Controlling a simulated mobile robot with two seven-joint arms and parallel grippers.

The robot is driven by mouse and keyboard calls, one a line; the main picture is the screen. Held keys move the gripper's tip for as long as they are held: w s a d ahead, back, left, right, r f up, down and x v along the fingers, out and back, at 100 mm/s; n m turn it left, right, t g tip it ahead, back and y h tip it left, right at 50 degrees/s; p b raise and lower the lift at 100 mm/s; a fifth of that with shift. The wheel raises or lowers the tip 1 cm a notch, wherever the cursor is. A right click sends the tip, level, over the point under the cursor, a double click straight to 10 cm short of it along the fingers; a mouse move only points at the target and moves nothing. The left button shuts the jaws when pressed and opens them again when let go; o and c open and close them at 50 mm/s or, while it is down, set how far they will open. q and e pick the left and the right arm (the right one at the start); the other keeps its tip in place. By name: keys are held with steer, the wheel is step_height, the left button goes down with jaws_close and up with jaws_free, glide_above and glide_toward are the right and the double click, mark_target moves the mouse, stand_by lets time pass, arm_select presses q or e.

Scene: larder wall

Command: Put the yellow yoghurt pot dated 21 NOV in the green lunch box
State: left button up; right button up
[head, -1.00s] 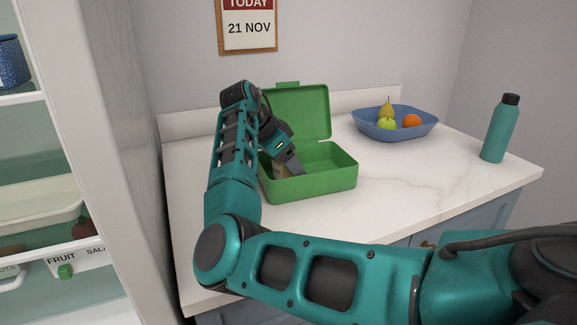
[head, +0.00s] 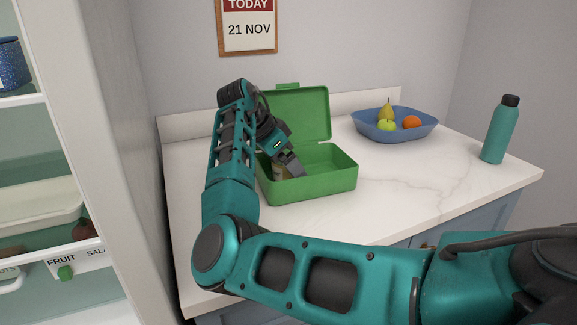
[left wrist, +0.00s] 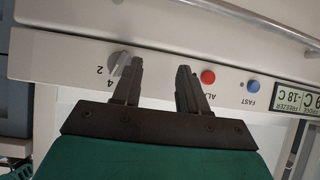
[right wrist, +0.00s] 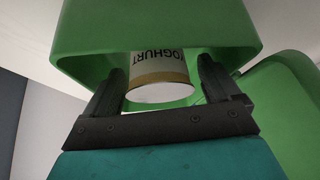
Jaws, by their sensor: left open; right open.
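The green lunch box (head: 312,183) stands on the counter with its lid up. My right gripper (head: 285,165) reaches down into its left part. In the right wrist view, my right gripper (right wrist: 158,70) is open, with a finger to each side of a yoghurt pot (right wrist: 160,72). The pot is white with a yellow-ochre band and the word YOGHURT, and it is inside the green box (right wrist: 225,25). Its date is not visible. In the head view only a small part of the pot (head: 278,172) shows. My left gripper (left wrist: 153,70) is open and empty before a control panel.
A blue bowl of fruit (head: 370,127) and a teal bottle (head: 500,130) stand to the right on the counter (head: 400,190). A wall calendar (head: 249,28) reads TODAY 21 NOV. Open fridge shelves (head: 40,180) are at left. The panel (left wrist: 60,58) has a dial and buttons.

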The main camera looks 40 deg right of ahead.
steer(key=p+v, duration=0.1)
steer(key=v, duration=1)
steer(key=shift+a, duration=0.1)
steer(key=shift+s, duration=0.1)
